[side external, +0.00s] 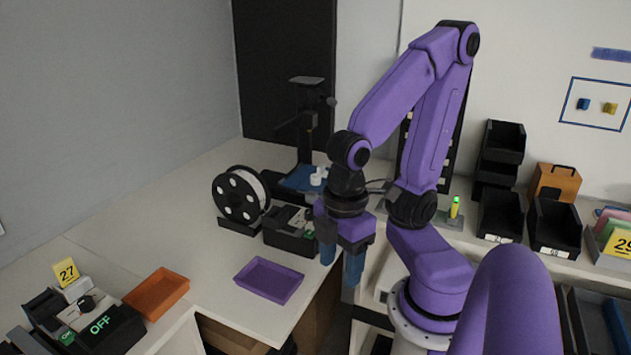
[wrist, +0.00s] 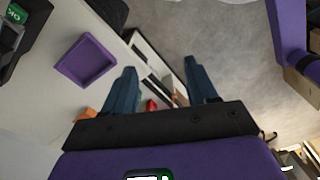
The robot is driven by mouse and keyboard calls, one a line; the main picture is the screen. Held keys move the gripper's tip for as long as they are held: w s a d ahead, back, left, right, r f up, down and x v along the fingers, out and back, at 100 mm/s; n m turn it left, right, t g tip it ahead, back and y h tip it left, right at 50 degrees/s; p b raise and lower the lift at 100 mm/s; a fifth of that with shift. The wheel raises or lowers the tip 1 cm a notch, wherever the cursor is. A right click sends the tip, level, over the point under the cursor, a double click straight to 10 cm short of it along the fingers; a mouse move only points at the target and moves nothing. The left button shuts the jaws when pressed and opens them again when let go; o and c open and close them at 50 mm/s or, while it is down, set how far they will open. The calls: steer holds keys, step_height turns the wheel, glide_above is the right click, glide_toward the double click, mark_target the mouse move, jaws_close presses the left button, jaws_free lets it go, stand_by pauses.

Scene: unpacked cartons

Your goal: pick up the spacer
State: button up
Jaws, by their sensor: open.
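Small white pieces (side external: 318,177) sit on the blue bed of a black printer-like stand at the back of the table. One of them may be the spacer, but they are too small to tell. My gripper (side external: 340,272) hangs fingers down over the front edge of the white table, in front and to the right of the stand. Its two blue fingers are apart with nothing between them. The wrist view also shows my gripper (wrist: 161,70) open and empty, with the floor and a shelf below. No spacer can be made out in the wrist view.
A purple tray (side external: 269,280) lies left of my gripper, also in the wrist view (wrist: 87,60). A black box (side external: 291,243) and a filament spool (side external: 240,195) stand behind it. An orange tray (side external: 156,293) is at left. Black bins (side external: 500,214) line the right counter.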

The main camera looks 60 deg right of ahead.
stand_by(0.4)
steer(key=shift+c, duration=1.1)
